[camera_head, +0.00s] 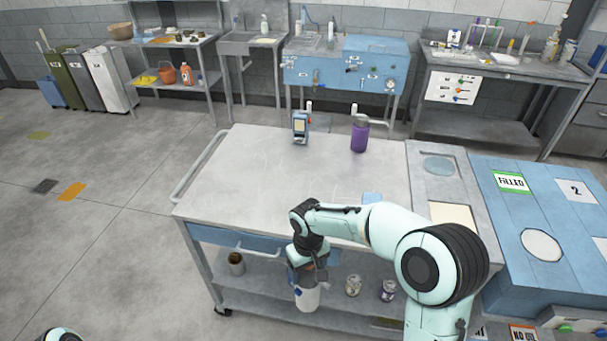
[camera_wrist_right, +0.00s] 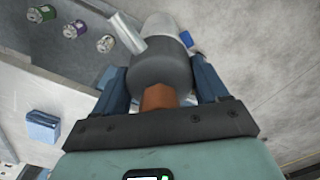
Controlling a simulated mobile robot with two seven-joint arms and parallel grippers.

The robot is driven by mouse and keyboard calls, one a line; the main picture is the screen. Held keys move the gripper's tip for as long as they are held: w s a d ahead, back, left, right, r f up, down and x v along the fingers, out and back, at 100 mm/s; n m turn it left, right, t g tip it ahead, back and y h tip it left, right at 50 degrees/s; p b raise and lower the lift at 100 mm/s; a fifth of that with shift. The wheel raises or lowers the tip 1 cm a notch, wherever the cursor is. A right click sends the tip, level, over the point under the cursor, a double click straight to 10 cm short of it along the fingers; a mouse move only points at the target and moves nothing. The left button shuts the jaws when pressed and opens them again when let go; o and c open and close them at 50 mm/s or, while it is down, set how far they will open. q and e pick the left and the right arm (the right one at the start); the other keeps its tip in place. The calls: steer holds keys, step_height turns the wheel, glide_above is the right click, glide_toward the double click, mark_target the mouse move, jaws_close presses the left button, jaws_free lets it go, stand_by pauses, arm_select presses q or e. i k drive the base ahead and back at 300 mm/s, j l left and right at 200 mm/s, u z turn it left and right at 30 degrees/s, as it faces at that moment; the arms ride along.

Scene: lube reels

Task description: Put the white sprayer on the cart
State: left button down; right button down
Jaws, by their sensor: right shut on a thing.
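The white sprayer (camera_head: 307,297) has a pale body and a dark grey top (camera_wrist_right: 160,65). My right gripper (camera_head: 307,272) is shut on its dark top; the white body hangs below. In the right wrist view the fingers (camera_wrist_right: 161,88) close on both sides of the dark top, and the white body (camera_wrist_right: 165,25) shows beyond it. The cart (camera_head: 250,170) has a pale grey top. The gripper and sprayer appear in front of its near side, overlapping the lower shelf in the picture. My left gripper is not in view.
Cans (camera_head: 353,285) sit on the lower shelf. The top's left and middle are clear. A blue bench (camera_head: 530,215) adjoins right.

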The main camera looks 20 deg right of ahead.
mark_target(252, 142)
steer(key=i+j+u, duration=0.75)
steer(key=u, duration=0.2)
steer(key=i+j+u, duration=0.25)
steer(key=i, duration=0.15)
steer(key=i+j+u, duration=0.25)
steer(key=i, duration=0.2)
steer(key=i+z, duration=0.3)
steer(key=i, duration=0.15)
steer(key=i+z, duration=0.25)
steer(key=i, duration=0.2)
steer(key=i+z, duration=0.3)
steer(key=i, duration=0.15)
steer(key=i+z, duration=0.65)
steer(key=i, duration=0.2)
steer(key=i+j+z, duration=0.15)
steer(key=i+z, duration=0.2)
steer(key=i, duration=0.15)
steer(key=i+z, duration=0.3)
steer(key=i, duration=0.15)
steer(key=i+z, duration=0.3)
steer(key=i, duration=0.2)
steer(key=i+z, duration=0.4)
steer(key=i+j+z, duration=0.15)
steer(key=i+z, duration=0.25)
